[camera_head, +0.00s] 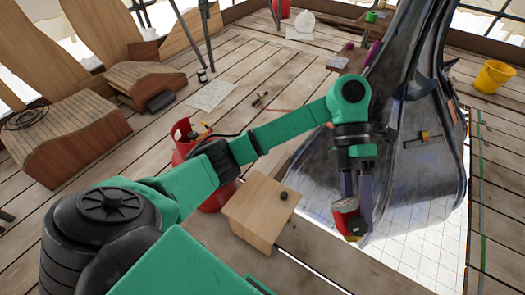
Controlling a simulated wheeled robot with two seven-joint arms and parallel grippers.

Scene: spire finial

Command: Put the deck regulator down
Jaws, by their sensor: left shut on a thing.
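My left gripper (357,192) reaches in over the deck, pointing down, and is shut on a small red device with a pale round dial, the deck regulator (346,217). The regulator hangs at the fingertips, in front of the large grey spire finial (424,160) and to the right of the wooden box. Whether it touches anything below cannot be told. My right gripper is not in view.
A light wooden box (258,212) with a dark knob stands left of the regulator. A yellow bucket (492,76) is at the far right. Wooden loungers (65,125) line the left. Open planks lie at the centre back.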

